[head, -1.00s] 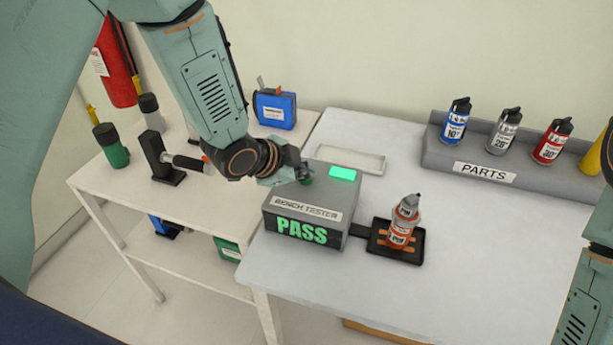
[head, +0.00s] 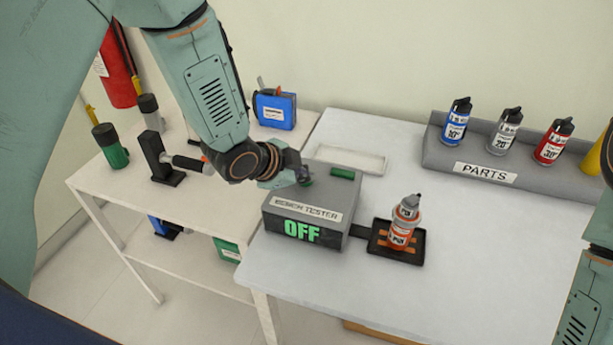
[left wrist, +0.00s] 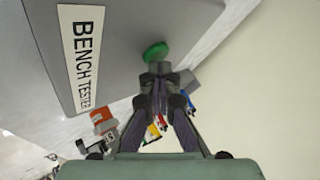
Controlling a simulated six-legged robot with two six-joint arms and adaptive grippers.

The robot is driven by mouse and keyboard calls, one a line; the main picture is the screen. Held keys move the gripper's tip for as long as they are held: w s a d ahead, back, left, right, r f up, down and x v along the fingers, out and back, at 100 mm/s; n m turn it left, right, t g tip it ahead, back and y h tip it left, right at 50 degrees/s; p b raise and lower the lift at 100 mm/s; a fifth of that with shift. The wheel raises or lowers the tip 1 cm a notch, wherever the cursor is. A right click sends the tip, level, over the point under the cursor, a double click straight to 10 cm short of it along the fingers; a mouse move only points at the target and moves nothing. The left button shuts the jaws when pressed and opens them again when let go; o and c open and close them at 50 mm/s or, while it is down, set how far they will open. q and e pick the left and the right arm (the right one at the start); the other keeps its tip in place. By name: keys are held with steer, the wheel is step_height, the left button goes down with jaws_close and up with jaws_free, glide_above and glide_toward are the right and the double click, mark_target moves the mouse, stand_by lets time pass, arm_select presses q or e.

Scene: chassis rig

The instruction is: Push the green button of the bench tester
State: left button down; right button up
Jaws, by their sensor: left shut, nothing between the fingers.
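The bench tester (head: 335,205) is a grey box near the white table's left edge; its front display (head: 301,231) reads OFF in green. A green lamp block (head: 342,173), now dark, sits on its top. The round green button (left wrist: 155,52) shows in the left wrist view just past my fingertips; in the head view my gripper partly hides it. My left gripper (head: 303,174) is shut and empty, its tips at or just by the button; I cannot tell if they touch. It also shows in the left wrist view (left wrist: 156,70). My right gripper is out of view.
An orange-and-grey bottle (head: 403,224) stands on a black tray (head: 414,254) joined to the tester's right side. A grey parts rack (head: 440,156) with several bottles is at the back right. A shallow white tray (head: 372,162) lies behind the tester. The table's front right is clear.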

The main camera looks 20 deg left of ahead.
arm_select(q)
steer(key=shift+r, duration=0.35)
steer(key=shift+r+p, duration=0.1)
steer(key=shift+p, duration=0.25)
step_height(320, 180, up, 6)
steer(key=p, duration=0.5)
stand_by(0.3)
